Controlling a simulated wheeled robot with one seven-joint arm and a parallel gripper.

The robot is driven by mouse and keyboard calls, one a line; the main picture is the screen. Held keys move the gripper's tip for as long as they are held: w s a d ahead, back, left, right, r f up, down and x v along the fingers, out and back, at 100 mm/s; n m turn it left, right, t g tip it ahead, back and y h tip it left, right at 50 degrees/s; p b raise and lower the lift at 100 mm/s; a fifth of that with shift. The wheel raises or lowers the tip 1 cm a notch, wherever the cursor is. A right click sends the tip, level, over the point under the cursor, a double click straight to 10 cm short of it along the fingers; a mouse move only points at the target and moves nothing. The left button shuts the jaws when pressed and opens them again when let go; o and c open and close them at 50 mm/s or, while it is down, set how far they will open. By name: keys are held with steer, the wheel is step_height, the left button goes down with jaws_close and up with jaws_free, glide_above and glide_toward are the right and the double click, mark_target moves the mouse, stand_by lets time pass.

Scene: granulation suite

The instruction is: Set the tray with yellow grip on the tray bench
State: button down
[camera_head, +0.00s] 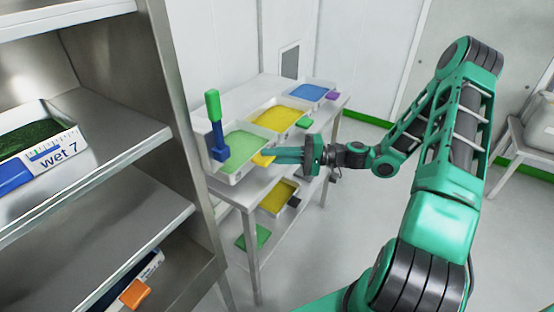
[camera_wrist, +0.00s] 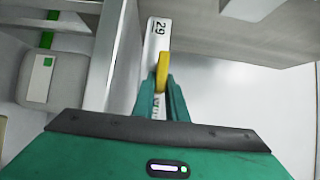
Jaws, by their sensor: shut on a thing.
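The tray with yellow grip holds green material; its white rim (camera_head: 236,178) shows at the near left end of the tray bench (camera_head: 228,189). The tray is at the bench top, but I cannot tell whether it rests on it or hangs just above. My gripper (camera_head: 280,156) reaches in from the right and is shut on the yellow grip (camera_head: 263,160). In the wrist view my gripper (camera_wrist: 161,98) closes around the yellow grip (camera_wrist: 162,72), beside the tray's white face (camera_wrist: 154,38) marked 29. The tray's underside is hidden.
On the bench stand a yellow-filled tray (camera_head: 279,118) with a green grip and a blue-filled tray (camera_head: 308,92) with a purple grip. Another yellow-filled tray (camera_head: 277,197) is below. A metal rack (camera_head: 115,122) fills the left.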

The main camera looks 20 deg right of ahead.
steer(key=shift+w+a, duration=0.5)
steer(key=shift+w, duration=0.1)
steer(key=shift+f, duration=1)
steer(key=c, duration=1.7)
jaws_free()
steer(key=shift+d, duration=0.15)
steer(key=v, duration=1)
steer(key=shift+d+f, duration=0.1)
steer(key=shift+d, duration=0.2)
